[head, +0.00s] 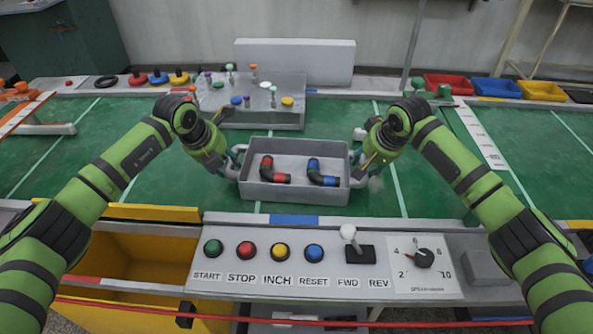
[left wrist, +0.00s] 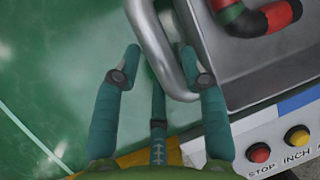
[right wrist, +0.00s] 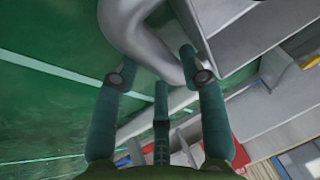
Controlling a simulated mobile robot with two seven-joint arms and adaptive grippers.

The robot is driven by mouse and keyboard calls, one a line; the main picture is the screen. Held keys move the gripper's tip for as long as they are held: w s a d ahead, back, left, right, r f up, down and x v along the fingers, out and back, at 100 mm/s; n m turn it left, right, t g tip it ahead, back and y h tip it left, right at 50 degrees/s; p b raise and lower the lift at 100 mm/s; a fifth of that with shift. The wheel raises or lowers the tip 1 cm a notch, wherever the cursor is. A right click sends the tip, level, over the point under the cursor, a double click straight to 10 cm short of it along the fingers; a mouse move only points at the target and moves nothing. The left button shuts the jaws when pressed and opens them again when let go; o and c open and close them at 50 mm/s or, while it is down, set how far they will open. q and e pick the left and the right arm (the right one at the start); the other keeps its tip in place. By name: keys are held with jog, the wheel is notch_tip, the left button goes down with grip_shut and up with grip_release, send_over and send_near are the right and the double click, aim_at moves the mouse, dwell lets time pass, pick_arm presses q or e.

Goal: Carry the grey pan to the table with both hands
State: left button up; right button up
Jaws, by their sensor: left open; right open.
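The grey pan (head: 300,192) sits on the green surface behind the button panel, with a curved handle at each end. Inside it lie a red-and-black elbow hose (head: 272,172) and a blue-and-black elbow hose (head: 320,174). My left gripper (head: 229,168) is open at the pan's left handle; in the left wrist view that handle (left wrist: 155,45) passes between the spread fingers (left wrist: 165,65). My right gripper (head: 364,172) is open at the right handle; in the right wrist view the handle (right wrist: 150,50) lies between its fingers (right wrist: 155,65). Contact cannot be told.
A button panel (head: 330,255) with a lever and dial stands in front of the pan. A grey fixture with pegs (head: 255,115) stands behind it. Red, blue and yellow trays (head: 495,87) are at the back right.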

pick_arm(q)
jog(key=shift+x, duration=0.9)
pick_arm(e)
jog(key=shift+x, duration=0.9)
pick_arm(q)
grip_shut()
pick_arm(e)
grip_shut()
pick_arm(q)
jog(key=shift+w+r, duration=0.1)
jog(key=shift+r, duration=0.1)
pick_arm(e)
jog(key=shift+w+r, duration=0.1)
jog(key=shift+r, duration=0.15)
